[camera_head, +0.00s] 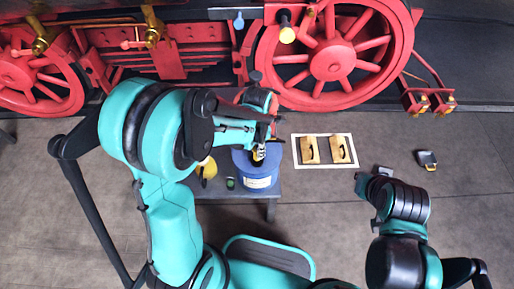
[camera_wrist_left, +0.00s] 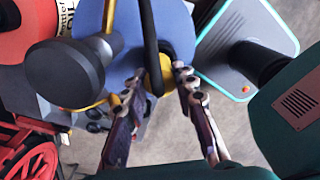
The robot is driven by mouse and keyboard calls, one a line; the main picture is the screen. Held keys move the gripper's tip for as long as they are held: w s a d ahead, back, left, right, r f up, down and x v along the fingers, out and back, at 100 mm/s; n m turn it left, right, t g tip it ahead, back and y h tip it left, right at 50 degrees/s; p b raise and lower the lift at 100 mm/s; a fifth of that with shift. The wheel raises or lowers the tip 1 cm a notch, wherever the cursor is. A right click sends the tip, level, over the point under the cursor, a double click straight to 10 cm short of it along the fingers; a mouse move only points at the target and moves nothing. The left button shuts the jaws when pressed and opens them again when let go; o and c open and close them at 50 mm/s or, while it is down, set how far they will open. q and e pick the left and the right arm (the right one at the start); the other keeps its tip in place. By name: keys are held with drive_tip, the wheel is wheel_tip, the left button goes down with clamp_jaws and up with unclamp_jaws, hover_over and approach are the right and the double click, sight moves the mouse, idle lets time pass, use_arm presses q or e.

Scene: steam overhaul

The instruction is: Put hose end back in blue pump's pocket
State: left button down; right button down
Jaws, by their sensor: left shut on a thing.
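The blue pump (camera_head: 258,180) is a round blue drum on a low bench. Its blue top (camera_wrist_left: 180,28) fills the upper middle of the left wrist view. My left gripper (camera_head: 264,146) is over the pump's top. In the left wrist view its two fingers (camera_wrist_left: 160,76) are either side of the black hose (camera_wrist_left: 149,32), shut on the hose end. A yellow part (camera_wrist_left: 164,76) of the pump shows between the fingertips; I cannot tell whether the hose end is inside the pocket. My right gripper (camera_head: 376,182) is low at the right, its jaws unclear.
The grey bench (camera_head: 232,196) also holds a yellow item (camera_head: 207,168) and a small green item (camera_head: 230,183). A white sheet with two brass parts (camera_head: 324,151) lies right of the pump. A red-wheeled locomotive (camera_head: 328,58) stands behind. Floor at the right is mostly clear.

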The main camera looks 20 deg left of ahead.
use_arm(q)
drive_tip(key=c, duration=1.1)
unclamp_jaws()
wheel_tip(320, 180, up, 12)
drive_tip(key=s+a+r+m+t, duration=0.1)
drive_tip(key=s+m+t, duration=0.1)
drive_tip(key=m, duration=0.7)
drive_tip(key=s+a+r+m+t, duration=0.1)
drive_tip(key=s+a+m+t, duration=0.1)
drive_tip(key=s+m, duration=0.3)
drive_tip(key=s+a+r+m+t, duration=0.1)
drive_tip(key=s+m+t, duration=0.2)
drive_tip(key=m, duration=1)
drive_tip(key=shift+s+a+r, duration=0.15)
drive_tip(key=shift+a, duration=0.2)
